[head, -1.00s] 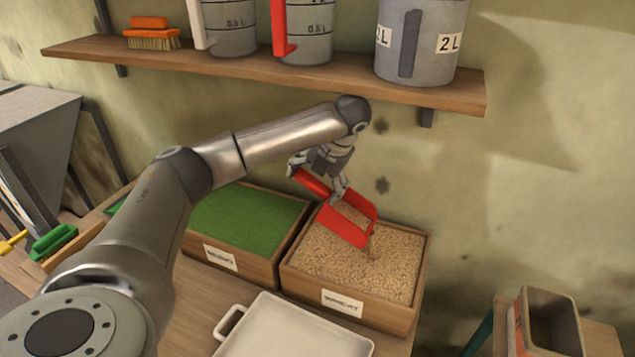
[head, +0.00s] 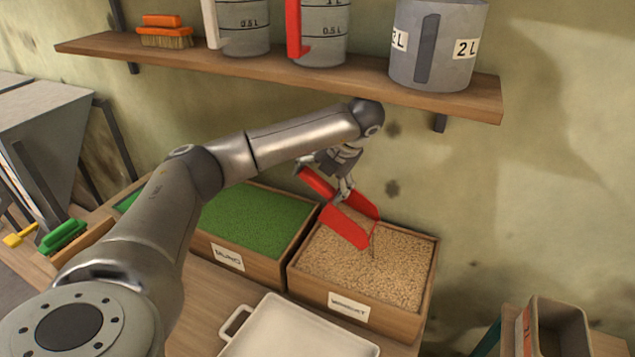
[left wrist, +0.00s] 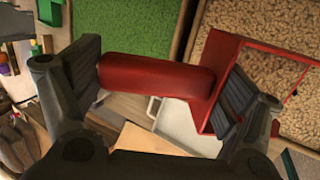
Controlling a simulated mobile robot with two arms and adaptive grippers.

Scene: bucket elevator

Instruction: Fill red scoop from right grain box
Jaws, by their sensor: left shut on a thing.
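The red scoop (head: 345,229) is in my left gripper (head: 343,181), which is shut on its handle. The scoop is tilted, its lip pointing down and right, over the right grain box (head: 335,311), labelled wheat. Tan grain (head: 358,219) shows inside the scoop, and a few dark specks show under its lip. Whether the lip touches the grain is hard to tell. In the left wrist view, the red handle (left wrist: 155,76) lies between my fingers and the scoop's rim (left wrist: 262,48) is above the wheat. My right gripper is not in view.
A box of green grain (head: 258,220) stands left of the wheat box. A white tray (head: 285,330) lies in front. Above is a shelf (head: 280,72) with measuring jugs, a 2 L container (head: 455,20) and an orange brush (head: 162,36). An open container (head: 560,320) stands lower right.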

